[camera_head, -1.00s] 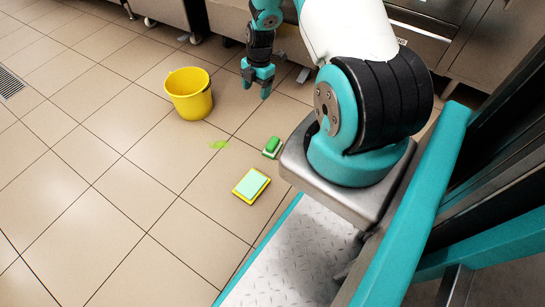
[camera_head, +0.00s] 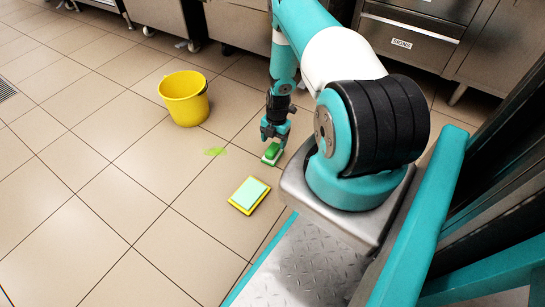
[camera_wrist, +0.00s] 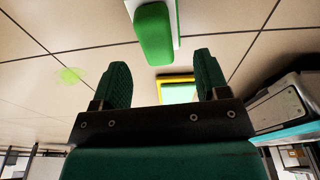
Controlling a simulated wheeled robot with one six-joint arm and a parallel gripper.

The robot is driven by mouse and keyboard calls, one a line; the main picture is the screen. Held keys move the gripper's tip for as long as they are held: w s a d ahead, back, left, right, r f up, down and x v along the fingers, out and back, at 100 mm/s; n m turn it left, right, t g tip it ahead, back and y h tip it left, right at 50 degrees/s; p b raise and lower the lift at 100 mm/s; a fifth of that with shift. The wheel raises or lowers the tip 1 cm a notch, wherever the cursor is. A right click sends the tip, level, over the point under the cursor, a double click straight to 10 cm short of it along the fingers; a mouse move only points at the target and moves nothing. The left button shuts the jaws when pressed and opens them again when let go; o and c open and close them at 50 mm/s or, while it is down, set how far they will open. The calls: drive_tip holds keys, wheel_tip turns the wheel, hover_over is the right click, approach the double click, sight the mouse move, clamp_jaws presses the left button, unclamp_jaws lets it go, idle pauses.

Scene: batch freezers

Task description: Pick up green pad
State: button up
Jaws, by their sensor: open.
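A small green block-shaped pad (camera_head: 271,150) sits on a white, green-edged base on the tiled floor, and it also shows at the top centre of the wrist view (camera_wrist: 154,34). My gripper (camera_head: 274,140) is open, pointing down just above this pad and partly covering it. In the wrist view my two fingers (camera_wrist: 161,62) stand apart with nothing between them, and the pad lies just beyond the fingertips, between their lines. I cannot tell whether either finger touches it.
A yellow tray (camera_head: 235,207) with a pale green pad (camera_head: 250,192) lies nearby. A yellow bucket (camera_head: 184,104) stands farther back left. A green stain (camera_head: 215,152) marks the floor. Steel cabinets (camera_head: 233,27) line the back.

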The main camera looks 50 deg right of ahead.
sight(273, 148)
drive_tip(key=f+b, duration=0.4)
drive_tip(key=f, duration=0.1)
drive_tip(key=shift+w+a+f, duration=0.15)
drive_tip(key=shift+a+f, duration=0.05)
drive_tip(key=shift+a, duration=0.1)
drive_tip(key=shift+r, duration=0.1)
drive_tip(key=c, duration=1)
drive_tip(key=shift+c, duration=0.2)
drive_tip(key=shift+r, duration=0.15)
wheel_tip(273, 148, up, 20)
drive_tip(key=p, duration=1)
drive_tip(key=shift+p, duration=0.3)
